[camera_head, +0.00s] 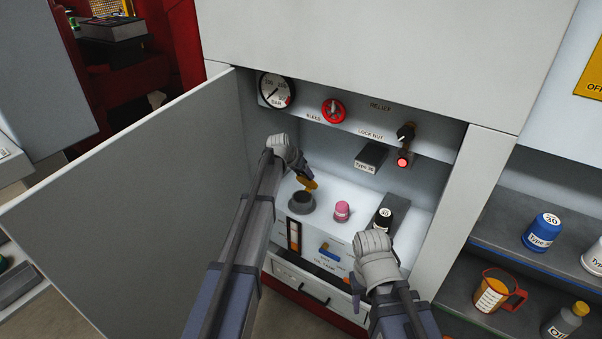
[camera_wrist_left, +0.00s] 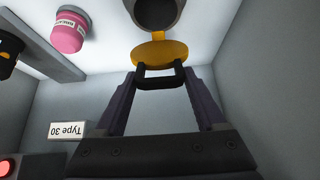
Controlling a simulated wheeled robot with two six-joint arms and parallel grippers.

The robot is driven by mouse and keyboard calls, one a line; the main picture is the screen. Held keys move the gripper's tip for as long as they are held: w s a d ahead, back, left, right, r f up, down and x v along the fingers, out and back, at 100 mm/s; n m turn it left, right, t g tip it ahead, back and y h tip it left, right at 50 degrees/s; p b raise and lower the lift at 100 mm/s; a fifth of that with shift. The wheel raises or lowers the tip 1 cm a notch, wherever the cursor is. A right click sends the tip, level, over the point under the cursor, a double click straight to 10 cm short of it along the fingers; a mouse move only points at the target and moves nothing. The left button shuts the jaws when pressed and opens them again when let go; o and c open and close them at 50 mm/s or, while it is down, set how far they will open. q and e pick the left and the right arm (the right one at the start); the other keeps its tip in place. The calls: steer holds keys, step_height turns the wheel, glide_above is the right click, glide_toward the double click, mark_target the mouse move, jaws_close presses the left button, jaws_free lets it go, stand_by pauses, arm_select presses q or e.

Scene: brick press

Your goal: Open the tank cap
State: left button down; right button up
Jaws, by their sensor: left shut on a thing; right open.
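The tank neck (camera_head: 301,202) is a dark round collar on top of the white oil tank (camera_head: 322,212) inside the cabinet. Its yellow cap (camera_head: 307,184) stands tilted up behind the neck, and the dark opening shows. My left gripper (camera_head: 300,175) is at the cap. In the left wrist view my left gripper (camera_wrist_left: 160,76) is shut on the cap's black handle, with the yellow cap (camera_wrist_left: 160,52) joined by a small hinge to the neck (camera_wrist_left: 158,12). My right gripper (camera_head: 357,290) is open and empty, low in front of the tank.
A pink container (camera_head: 342,211) and a black container (camera_head: 385,217) stand right of the neck. A gauge (camera_head: 276,89), red bleed knob (camera_head: 333,110) and lit red button (camera_head: 404,159) are above. The open cabinet door (camera_head: 130,190) bounds the left. Bottles and a jug (camera_head: 497,290) occupy the right shelves.

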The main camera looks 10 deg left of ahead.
arm_select(q)
steer(key=shift+w+d, duration=0.1)
steer(key=shift+w, duration=0.05)
jaws_free()
steer(key=p+v, duration=0.6)
steer(key=v, duration=0.2)
stand_by(0.4)
